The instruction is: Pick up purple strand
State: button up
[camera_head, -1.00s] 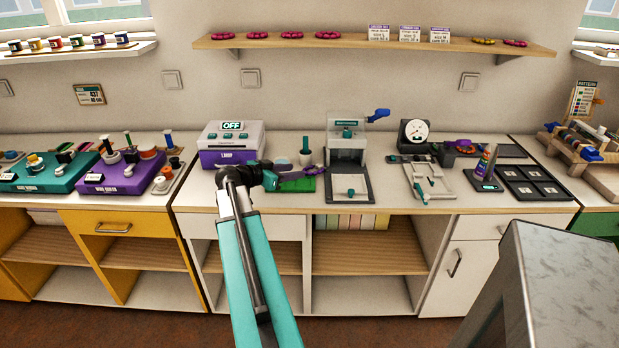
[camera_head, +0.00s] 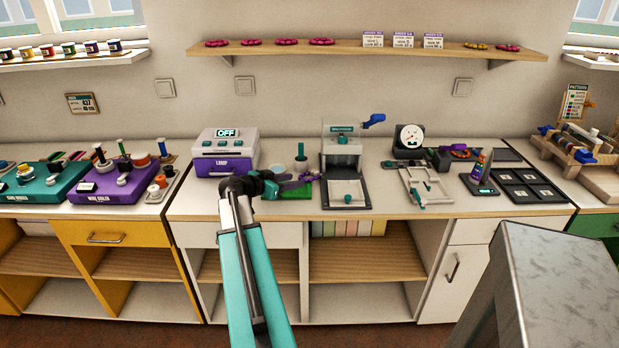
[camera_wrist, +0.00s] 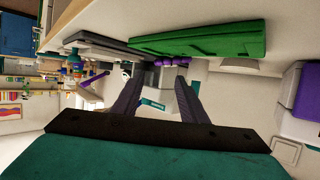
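My gripper (camera_head: 310,179) reaches in from the front and sits low over the green mat (camera_head: 296,194) on the counter. In the wrist view its two dark fingers (camera_wrist: 158,84) are apart, with nothing clearly between them. Beyond the fingertips, small purple shapes (camera_wrist: 163,62) show past the edge of the green mat; they may be the purple strand, but I cannot tell for sure. In the head view the fingers cover part of the mat, and I cannot make out a separate purple strand there.
A white and purple box reading OFF (camera_head: 226,150) stands behind left. A teal peg (camera_head: 301,151) is behind the mat. A white press (camera_head: 343,150) stands close on the right. A dial gauge (camera_head: 409,138) and a dark tray (camera_head: 522,186) are farther right.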

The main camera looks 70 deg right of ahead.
aim_at(312, 179)
jog(key=shift+p+x, duration=0.4)
jog(key=shift+x, duration=2.25)
jog(key=shift+s+d+p, duration=0.3)
jog(key=shift+d+p, duration=0.05)
jog(key=shift+d, duration=0.2)
jog(key=shift+p+x, duration=0.65)
jog(key=shift+x, duration=1.4)
jog(key=shift+a, duration=0.1)
jog(key=shift+c, duration=0.3)
jog(key=shift+s, duration=0.1)
grip_shut()
